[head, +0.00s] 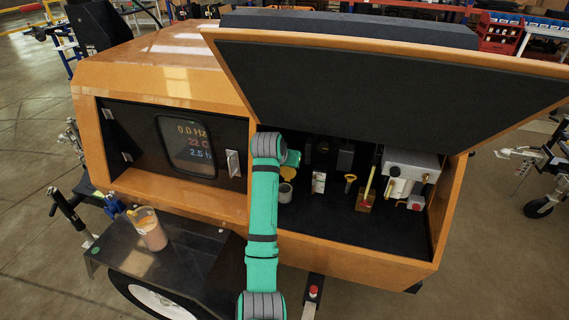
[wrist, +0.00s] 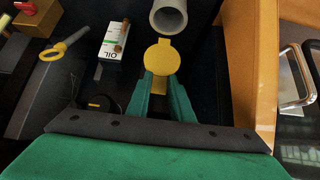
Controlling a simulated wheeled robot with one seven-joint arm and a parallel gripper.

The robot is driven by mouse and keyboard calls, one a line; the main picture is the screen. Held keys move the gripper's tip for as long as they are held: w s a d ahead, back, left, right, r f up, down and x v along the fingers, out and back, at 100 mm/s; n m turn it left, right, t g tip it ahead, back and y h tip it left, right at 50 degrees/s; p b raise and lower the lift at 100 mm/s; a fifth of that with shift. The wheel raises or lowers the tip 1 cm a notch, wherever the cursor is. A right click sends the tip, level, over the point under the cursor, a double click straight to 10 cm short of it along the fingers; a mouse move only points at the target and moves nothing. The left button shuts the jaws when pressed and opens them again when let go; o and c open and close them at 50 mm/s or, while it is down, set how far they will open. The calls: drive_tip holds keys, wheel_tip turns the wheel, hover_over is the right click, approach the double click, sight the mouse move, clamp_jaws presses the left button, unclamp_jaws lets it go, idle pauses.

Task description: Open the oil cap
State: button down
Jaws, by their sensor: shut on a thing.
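The yellow oil cap (wrist: 161,57) is a round disc with a short tab, in the middle of the wrist view. My gripper (wrist: 160,82) is shut on the tab, one green finger on each side. The grey filler pipe (wrist: 168,18) is just beyond the cap, and its hollow mouth shows uncovered. In the head view the cap (head: 288,172) is above the pipe (head: 285,192), under my gripper (head: 292,159). A white label marked OIL (wrist: 112,42) stands left of the cap in the wrist view. Whether a hinge joins cap and pipe is hard to tell.
The raised orange lid (head: 380,95) hangs over the bay. A yellow ring-handled dipstick (wrist: 62,45), a red-topped valve (wrist: 35,15) and a dark round cap (wrist: 98,103) are nearby. The orange side wall (wrist: 254,70) is close on the right in the wrist view.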

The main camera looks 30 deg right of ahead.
drive_tip(key=shift+w+d+r, duration=0.1)
drive_tip(key=shift+d+r, duration=0.05)
drive_tip(key=shift+d, duration=0.35)
drive_tip(key=c, duration=1.9)
unclamp_jaws()
drive_tip(key=o, duration=0.3)
drive_tip(key=shift+w+d+f, duration=0.25)
drive_tip(key=shift+d+f, duration=0.1)
drive_tip(key=shift+f, duration=0.1)
drive_tip(key=shift+o, duration=0.2)
drive_tip(key=v, duration=1.1)
drive_tip(key=shift+a, duration=0.35)
